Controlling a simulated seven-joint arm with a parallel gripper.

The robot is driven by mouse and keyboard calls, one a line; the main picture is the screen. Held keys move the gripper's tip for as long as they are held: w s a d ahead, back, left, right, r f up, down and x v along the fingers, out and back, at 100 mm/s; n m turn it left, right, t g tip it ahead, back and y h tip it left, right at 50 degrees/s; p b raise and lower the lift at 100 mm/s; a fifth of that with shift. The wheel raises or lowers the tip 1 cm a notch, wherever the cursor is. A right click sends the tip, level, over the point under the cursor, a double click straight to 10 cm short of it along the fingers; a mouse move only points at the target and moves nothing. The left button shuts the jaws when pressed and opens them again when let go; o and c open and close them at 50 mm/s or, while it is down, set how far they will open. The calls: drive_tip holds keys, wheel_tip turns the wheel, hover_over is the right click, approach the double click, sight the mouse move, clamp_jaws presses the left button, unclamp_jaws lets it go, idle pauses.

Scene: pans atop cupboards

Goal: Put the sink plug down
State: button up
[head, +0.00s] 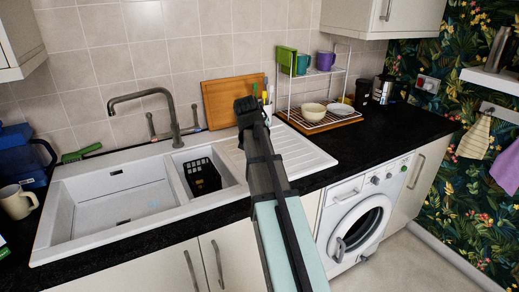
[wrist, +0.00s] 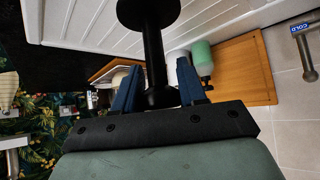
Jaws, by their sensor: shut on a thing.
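The sink plug (wrist: 153,45) is black, with a broad round disc and a thin stem. My gripper (wrist: 158,92) is shut on its stem, between two blue fingers in the wrist view. The disc points away from my gripper. In the head view, my gripper (head: 247,108) is raised in front of the drainboard and cutting board, with the plug's dark end at its tip. The white sink (head: 72,205) has a large left basin, a small middle basin and a ribbed drainboard (head: 302,158) on the right. The plug appears clear of these surfaces.
A black basket (head: 201,176) sits in the small basin. The tap (head: 160,93) rises behind the sink. A wooden board (head: 222,98) leans on the wall. A dish rack (head: 318,88) with bowls and cups stands right. The left basin looks mostly empty; drainboard space is free.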

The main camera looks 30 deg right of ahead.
drive_tip(key=shift+f, duration=3.7)
drive_tip(key=shift+f, duration=0.1)
drive_tip(key=o, duration=1.1)
drive_tip(key=shift+c, duration=0.2)
drive_tip(key=v, duration=1.2)
